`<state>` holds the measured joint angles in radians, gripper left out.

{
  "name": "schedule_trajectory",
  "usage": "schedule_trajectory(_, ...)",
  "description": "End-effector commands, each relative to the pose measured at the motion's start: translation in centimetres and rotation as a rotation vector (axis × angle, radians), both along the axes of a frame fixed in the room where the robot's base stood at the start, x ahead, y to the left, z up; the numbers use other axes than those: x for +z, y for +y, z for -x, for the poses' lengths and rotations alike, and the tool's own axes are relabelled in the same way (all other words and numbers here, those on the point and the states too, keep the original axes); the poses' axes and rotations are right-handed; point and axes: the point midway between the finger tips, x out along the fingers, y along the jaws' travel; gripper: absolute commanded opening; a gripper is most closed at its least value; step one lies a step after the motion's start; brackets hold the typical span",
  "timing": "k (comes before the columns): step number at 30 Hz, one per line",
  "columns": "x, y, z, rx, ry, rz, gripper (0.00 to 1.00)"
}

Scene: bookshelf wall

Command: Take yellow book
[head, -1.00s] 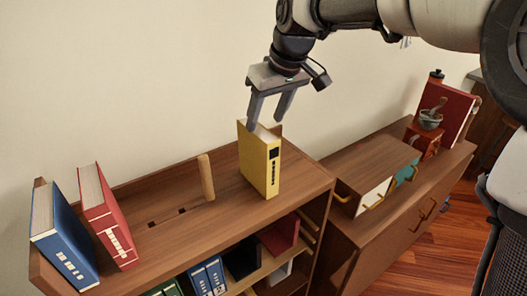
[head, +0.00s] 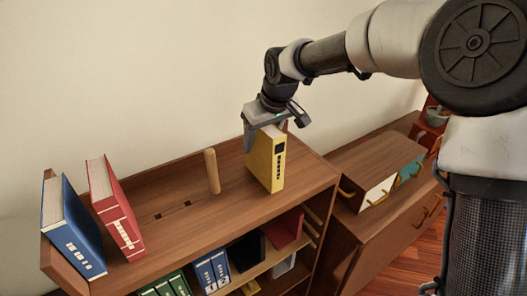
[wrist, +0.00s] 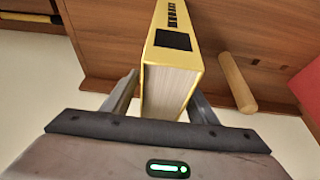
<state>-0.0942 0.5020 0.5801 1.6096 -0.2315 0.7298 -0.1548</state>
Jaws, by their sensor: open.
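The yellow book (head: 267,160) stands upright on the top of the bookshelf, near its right end. My gripper (head: 266,128) is over the top of the book, pointing down. In the wrist view the yellow book (wrist: 178,55) lies between the two open fingers of my gripper (wrist: 163,98), one on each side. A narrow gap shows at each side, so the fingers do not look closed on it. The far finger is mostly hidden in the head view.
A wooden peg (head: 212,172) stands left of the yellow book. A red book (head: 115,210) and a blue book (head: 73,230) lean at the shelf's left end. More books fill the lower shelf. A lower cabinet (head: 375,160) stands to the right.

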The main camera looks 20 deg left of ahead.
Motion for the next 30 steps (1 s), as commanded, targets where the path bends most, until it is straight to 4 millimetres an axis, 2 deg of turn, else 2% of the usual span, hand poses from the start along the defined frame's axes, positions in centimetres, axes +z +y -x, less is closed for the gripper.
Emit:
schedule_trajectory(26, -0.43, 0.01, 0.02, 0.001, -0.001, -0.001, 0.53)
schedule_trajectory(27, -0.43, 0.01, 0.02, 0.001, -0.001, -0.001, 0.51)
schedule_trajectory(30, -0.43, -0.01, 0.02, 0.001, 0.0, 0.0, 0.35)
